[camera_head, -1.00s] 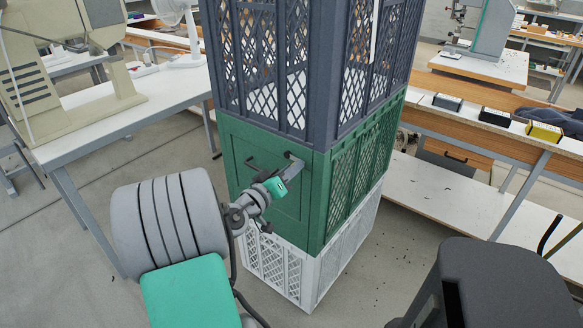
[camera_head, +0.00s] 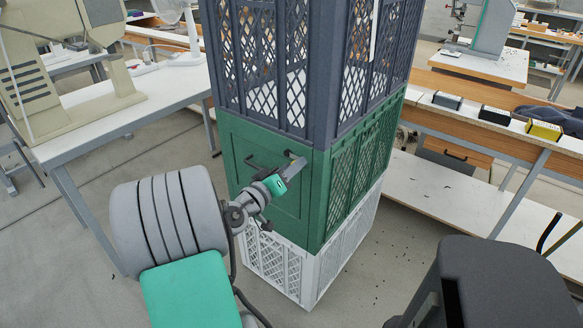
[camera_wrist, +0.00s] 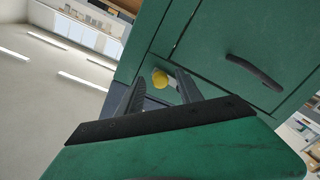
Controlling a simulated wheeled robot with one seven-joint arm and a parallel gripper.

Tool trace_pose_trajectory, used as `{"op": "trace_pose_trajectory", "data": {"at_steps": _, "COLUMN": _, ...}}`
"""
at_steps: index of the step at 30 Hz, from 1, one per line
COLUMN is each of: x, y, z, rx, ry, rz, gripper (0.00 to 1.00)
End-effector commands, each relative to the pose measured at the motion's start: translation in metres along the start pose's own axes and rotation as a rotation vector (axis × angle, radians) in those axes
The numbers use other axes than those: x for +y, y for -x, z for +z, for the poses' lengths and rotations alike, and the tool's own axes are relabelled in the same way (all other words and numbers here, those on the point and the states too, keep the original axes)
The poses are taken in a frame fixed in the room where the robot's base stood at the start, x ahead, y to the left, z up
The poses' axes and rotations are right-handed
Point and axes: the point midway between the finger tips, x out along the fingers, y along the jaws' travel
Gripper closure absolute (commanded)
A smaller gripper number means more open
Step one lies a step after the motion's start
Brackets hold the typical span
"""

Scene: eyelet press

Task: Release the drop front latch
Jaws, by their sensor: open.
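The latch shows in the wrist view as a round yellow knob (camera_wrist: 160,79) on a short pale stem, near the edge of the green crate's front. My gripper (camera_wrist: 161,90) is open, with one dark finger on each side of the knob. I cannot tell whether either finger touches it. In the head view my gripper (camera_head: 294,161) is at the upper right of the green drop front (camera_head: 236,150), and it largely hides the latch. The drop front has a black handle (camera_wrist: 255,71), left of my gripper in the head view, and looks closed.
The green crate (camera_head: 340,190) stands between a dark crate (camera_head: 325,90) above and a white crate (camera_head: 310,270) below. A table (camera_head: 110,115) is at left, a workbench (camera_head: 480,140) at right, and a black stool (camera_head: 500,285) at front right.

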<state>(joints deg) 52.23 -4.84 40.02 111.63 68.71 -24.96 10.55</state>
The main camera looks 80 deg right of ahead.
Motion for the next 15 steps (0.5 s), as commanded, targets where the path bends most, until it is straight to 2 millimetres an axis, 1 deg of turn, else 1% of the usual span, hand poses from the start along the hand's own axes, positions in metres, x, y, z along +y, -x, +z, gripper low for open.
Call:
{"op": "trace_pose_trajectory", "data": {"at_steps": 2, "x": -0.001, "y": 0.007, "z": -0.001, "rx": 0.002, "ry": 0.001, "rz": -0.002, "gripper": 0.57}}
{"op": "trace_pose_trajectory", "data": {"at_steps": 4, "x": -0.002, "y": 0.018, "z": -0.001, "rx": 0.003, "ry": 0.001, "rz": -0.005, "gripper": 0.57}}
{"op": "trace_pose_trajectory", "data": {"at_steps": 10, "x": -0.002, "y": 0.06, "z": -0.001, "rx": 0.004, "ry": 0.001, "rz": -0.006, "gripper": 0.57}}
{"op": "trace_pose_trajectory", "data": {"at_steps": 12, "x": -0.002, "y": 0.07, "z": -0.001, "rx": 0.003, "ry": 0.0, "rz": -0.004, "gripper": 0.57}}
{"op": "trace_pose_trajectory", "data": {"at_steps": 15, "x": -0.001, "y": 0.077, "z": 0.0, "rx": 0.002, "ry": 0.002, "rz": -0.001, "gripper": 0.57}}
